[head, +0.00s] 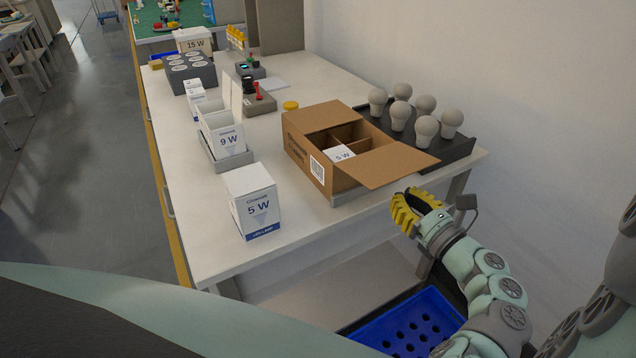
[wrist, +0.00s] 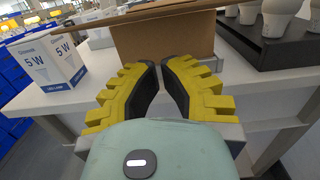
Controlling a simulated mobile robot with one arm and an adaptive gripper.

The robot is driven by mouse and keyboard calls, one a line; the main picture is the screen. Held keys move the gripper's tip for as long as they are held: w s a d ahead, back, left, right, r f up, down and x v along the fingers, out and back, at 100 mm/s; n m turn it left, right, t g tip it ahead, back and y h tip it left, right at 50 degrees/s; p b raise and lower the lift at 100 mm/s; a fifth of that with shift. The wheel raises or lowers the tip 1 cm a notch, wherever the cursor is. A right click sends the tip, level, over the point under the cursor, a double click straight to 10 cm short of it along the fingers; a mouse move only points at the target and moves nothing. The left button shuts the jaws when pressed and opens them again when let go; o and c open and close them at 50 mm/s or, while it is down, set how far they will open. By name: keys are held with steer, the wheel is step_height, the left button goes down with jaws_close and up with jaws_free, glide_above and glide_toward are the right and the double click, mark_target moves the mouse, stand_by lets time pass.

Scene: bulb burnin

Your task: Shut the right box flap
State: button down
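The brown cardboard box (head: 318,168) stands on the white table near its front right edge. Its right flap (head: 388,163) is open and sticks out to the right, roughly level. The flap on the far left side (head: 322,116) appears to lie flat over that part of the box. Inside, dividers and a white 5 W carton (head: 340,153) show. My gripper (head: 405,207) is just off the table edge, below and in front of the right flap. In the wrist view my gripper (wrist: 159,64) is empty with fingertips almost together, facing the box wall (wrist: 165,38).
A dark tray (head: 455,150) with several bulbs (head: 426,129) is close behind the right flap. A 5 W carton (head: 252,202) stands at the front left. A blue crate (head: 410,325) is below the table.

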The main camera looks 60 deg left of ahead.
steer(key=shift+s+a+r, duration=0.1)
steer(key=shift+a+r, duration=0.05)
steer(key=shift+r, duration=0.55)
steer(key=shift+a+r, duration=0.1)
steer(key=shift+r, duration=0.6)
steer(key=shift+r+p, duration=0.1)
steer(key=shift+p, duration=0.35)
steer(key=shift+d+r+p, duration=0.1)
steer(key=shift+r+p, duration=0.2)
steer(key=shift+p, duration=0.95)
steer(key=shift+r+h+p, duration=0.35)
steer(key=shift+h+p, duration=0.15)
steer(key=shift+p, duration=0.9)
steer(key=shift+r+p, duration=0.1)
steer(key=shift+p, duration=0.25)
